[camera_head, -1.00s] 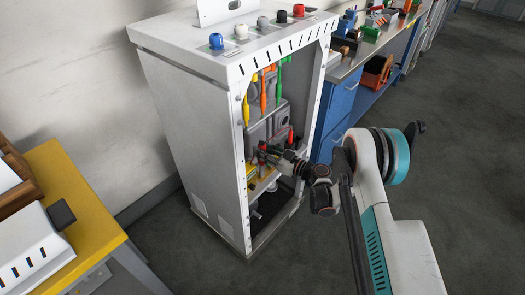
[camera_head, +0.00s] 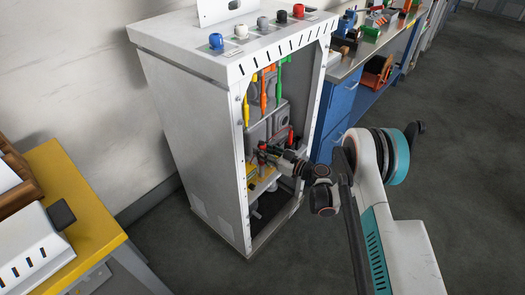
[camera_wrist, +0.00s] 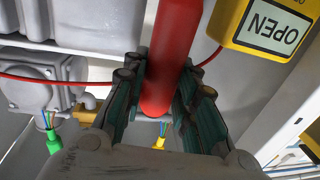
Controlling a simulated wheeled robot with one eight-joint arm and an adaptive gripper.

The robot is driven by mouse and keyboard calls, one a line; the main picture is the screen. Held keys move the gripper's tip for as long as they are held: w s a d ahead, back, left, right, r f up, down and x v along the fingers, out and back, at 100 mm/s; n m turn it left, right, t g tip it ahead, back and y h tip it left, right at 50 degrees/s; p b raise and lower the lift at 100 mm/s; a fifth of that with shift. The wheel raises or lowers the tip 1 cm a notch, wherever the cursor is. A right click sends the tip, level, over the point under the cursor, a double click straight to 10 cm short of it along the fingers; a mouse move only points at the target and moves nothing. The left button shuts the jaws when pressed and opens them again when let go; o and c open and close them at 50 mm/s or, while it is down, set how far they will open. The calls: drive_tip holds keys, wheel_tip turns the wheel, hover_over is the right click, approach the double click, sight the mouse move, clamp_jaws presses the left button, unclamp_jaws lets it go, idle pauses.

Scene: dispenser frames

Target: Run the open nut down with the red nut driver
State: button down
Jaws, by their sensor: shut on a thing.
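A red nut driver (camera_wrist: 172,55) fills the middle of the wrist view, its rounded end toward the bottom. My gripper (camera_wrist: 158,100) is shut on it, with a green-padded finger on each side. In the head view my gripper (camera_head: 268,153) reaches through the open front of the white cabinet, and only a small part of the driver shows there. A yellow box (camera_wrist: 232,25) at the top right of the wrist view carries an upside-down OPEN label (camera_wrist: 274,27). I cannot make out the open nut in either view.
The white cabinet (camera_head: 190,130) has a frame around its opening. Yellow, orange and green tools (camera_head: 263,92) hang inside above my gripper. A grey housing (camera_wrist: 45,80) and a red cable (camera_wrist: 30,78) lie left of the driver. A blue bench (camera_head: 345,100) stands behind at right.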

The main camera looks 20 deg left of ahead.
sight(263, 143)
drive_tip(key=shift+r, duration=0.1)
drive_tip(key=shift+r+p, duration=0.85)
drive_tip(key=shift+r, duration=1.55)
drive_tip(key=shift+w+d, duration=0.1)
